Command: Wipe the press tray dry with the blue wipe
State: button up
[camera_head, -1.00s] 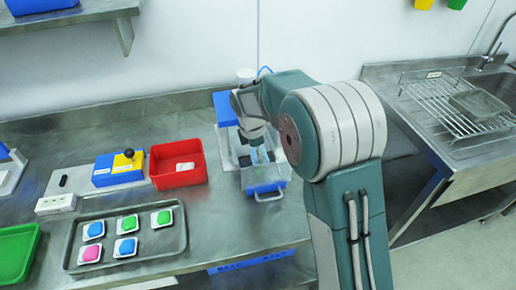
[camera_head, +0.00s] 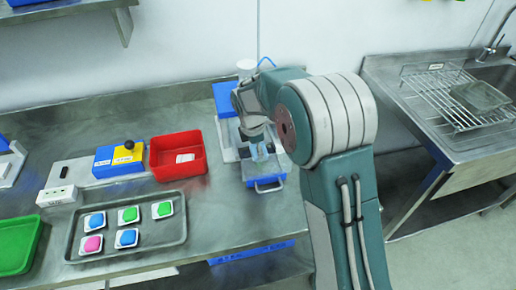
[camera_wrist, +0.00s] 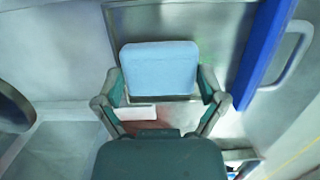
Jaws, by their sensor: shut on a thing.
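The light blue wipe (camera_wrist: 160,66) is a flat pad held between the two fingers of my gripper (camera_wrist: 161,88) in the wrist view. My gripper (camera_head: 258,148) is shut on it and points down over the press tray. The press tray (camera_head: 265,182) is a shallow grey tray with a blue front and a handle, pulled out from the press (camera_head: 226,101). In the wrist view the blue front (camera_wrist: 263,40) stands right of the wipe. The wipe covers part of the tray floor, and I cannot tell whether it touches it. I cannot make out any wetness.
A red bin (camera_head: 178,153) holding a pale item stands left of the press. A metal tray (camera_head: 126,225) with several coloured packs lies front left, beside a green tray (camera_head: 17,244). A blue and yellow box (camera_head: 119,160) stands behind. A sink with a rack (camera_head: 440,92) is right.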

jog(key=shift+f, duration=0.65)
dwell(0.9)
